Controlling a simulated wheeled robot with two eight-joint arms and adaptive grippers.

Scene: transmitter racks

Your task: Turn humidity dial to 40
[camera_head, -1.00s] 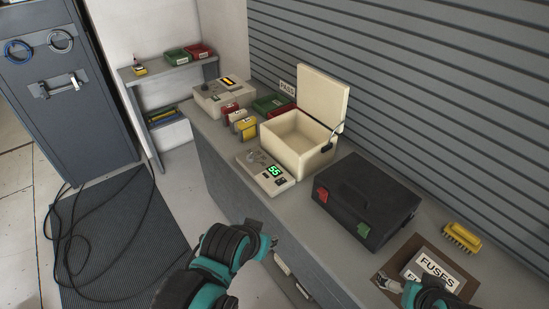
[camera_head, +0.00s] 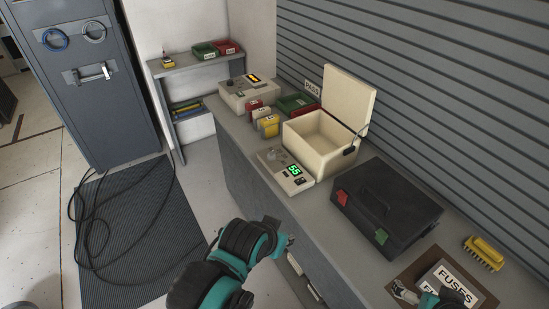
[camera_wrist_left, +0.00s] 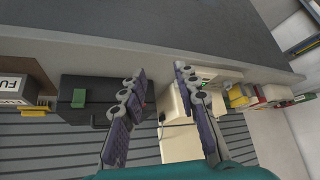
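The pale grey control unit (camera_head: 279,181) sits on the bench near its front edge in the head view. It has a round grey dial (camera_head: 273,156) on its top and a green lit display (camera_head: 295,170) that reads 55. My left gripper (camera_head: 289,240) is in front of the bench, apart from the unit. In the left wrist view its two fingers (camera_wrist_left: 160,72) are spread with nothing between them. My right gripper (camera_head: 404,291) is at the bottom right, over the fuses board; its finger opening is unclear.
An open cream box (camera_head: 317,137) stands right behind the unit. A black case (camera_head: 390,205) is to its right, then a yellow brush-like block (camera_head: 484,252) and the fuses board (camera_head: 488,297). Another grey unit (camera_head: 247,91) and small red and yellow blocks are farther left. Cables lie on the floor mat (camera_head: 140,235).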

